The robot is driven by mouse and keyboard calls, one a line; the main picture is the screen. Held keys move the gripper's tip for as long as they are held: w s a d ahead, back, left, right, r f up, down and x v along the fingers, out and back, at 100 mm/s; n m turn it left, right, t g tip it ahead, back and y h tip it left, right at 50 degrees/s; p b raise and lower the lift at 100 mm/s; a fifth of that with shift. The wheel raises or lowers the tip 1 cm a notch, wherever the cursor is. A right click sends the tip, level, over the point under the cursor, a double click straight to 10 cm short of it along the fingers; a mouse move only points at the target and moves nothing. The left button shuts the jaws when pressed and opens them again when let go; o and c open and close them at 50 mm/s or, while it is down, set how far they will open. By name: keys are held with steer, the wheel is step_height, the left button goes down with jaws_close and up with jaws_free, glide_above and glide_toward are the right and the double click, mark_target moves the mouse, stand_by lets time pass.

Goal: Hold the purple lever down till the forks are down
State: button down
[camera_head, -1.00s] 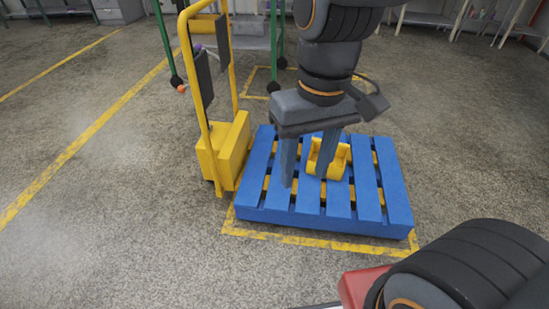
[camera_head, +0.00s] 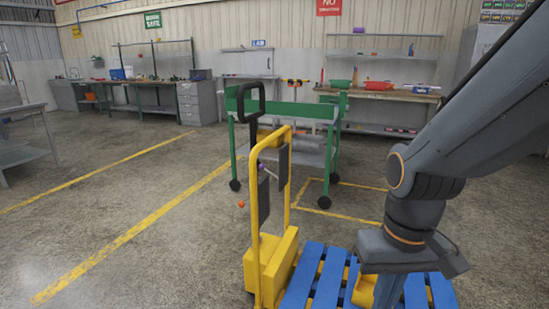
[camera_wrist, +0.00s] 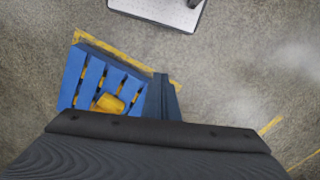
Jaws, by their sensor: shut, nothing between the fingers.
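The yellow pallet stacker (camera_head: 270,262) stands upright left of my arm, with a black loop handle on top. The small purple lever knob (camera_head: 262,167) shows beside its mast, near the dark pads. A small orange knob (camera_head: 241,203) sticks out lower left. My gripper (camera_head: 388,291) is shut and empty, pointing down over the blue pallet (camera_head: 328,280), to the right of the lever and apart from it. The gripper also shows in the wrist view (camera_wrist: 166,96), beside the pallet (camera_wrist: 75,75). Yellow shows between the slats; the forks' height cannot be told.
A green-framed trolley (camera_head: 290,112) stands behind the stacker. Workbenches line the back wall. A yellow object (camera_head: 364,290) sits on the pallet near my gripper. Open floor with yellow lines (camera_head: 130,240) lies to the left.

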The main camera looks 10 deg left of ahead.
steer(key=d+r+m+p, duration=0.1)
steer(key=d+r+p, duration=0.4)
steer(key=p, duration=0.3)
steer(key=shift+s+d+r+m, duration=0.2)
steer(key=shift+s+d+m, duration=0.05)
steer(key=shift+s+m, duration=0.15)
steer(key=shift+a, duration=0.15)
